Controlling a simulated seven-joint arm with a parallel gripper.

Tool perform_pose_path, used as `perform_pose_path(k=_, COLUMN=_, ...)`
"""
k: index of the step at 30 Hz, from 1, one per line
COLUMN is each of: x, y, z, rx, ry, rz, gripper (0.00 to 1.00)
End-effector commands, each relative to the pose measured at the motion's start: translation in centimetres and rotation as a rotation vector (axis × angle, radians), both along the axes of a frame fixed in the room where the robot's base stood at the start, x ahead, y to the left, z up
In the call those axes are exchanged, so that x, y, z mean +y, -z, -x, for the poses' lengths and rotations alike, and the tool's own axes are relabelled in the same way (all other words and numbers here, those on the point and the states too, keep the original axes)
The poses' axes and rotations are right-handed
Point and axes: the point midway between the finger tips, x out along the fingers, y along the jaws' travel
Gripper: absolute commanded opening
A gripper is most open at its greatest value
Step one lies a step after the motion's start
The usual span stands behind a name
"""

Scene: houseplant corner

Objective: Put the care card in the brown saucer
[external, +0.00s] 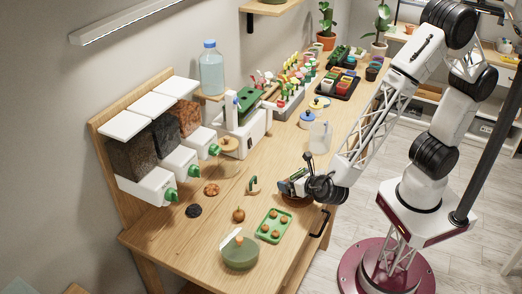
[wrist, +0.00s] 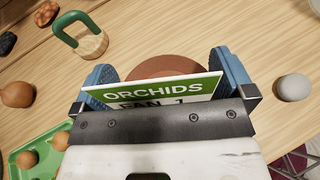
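The care card (wrist: 150,92) is green and white and reads "ORCHIDS". In the wrist view it stands across the front of my two blue fingers, its lower part hidden by the gripper body. The brown saucer (wrist: 165,66) shows just behind the card. In the external view my gripper (external: 296,186) is low over the saucer (external: 297,201), which it mostly hides. Whether the card touches the saucer I cannot tell.
A green tray with orange-brown balls (external: 274,227) and a green domed pot (external: 239,250) stand toward the front. A green-handled wooden block (external: 253,186) is left of my gripper. A grey-white round object (wrist: 294,87) lies right of it. Bins (external: 150,170) line the wall.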

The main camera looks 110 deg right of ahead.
Motion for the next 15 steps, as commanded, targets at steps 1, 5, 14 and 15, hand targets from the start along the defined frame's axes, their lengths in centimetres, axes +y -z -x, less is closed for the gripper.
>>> perform_pose_path(k=1, x=0.0, y=0.0, z=0.0, rx=0.000, ry=0.000, rz=0.000, gripper=1.00)
perform_pose_path(k=5, x=0.0, y=-0.1, z=0.0, rx=-0.001, ry=0.000, rz=0.000, gripper=1.00)
perform_pose_path(k=14, x=0.2, y=-1.4, z=0.0, rx=-0.002, ry=-0.001, rz=-0.001, gripper=1.00)
perform_pose_path(k=15, x=0.6, y=-1.5, z=0.2, rx=-0.001, ry=-0.002, rz=0.000, gripper=1.00)
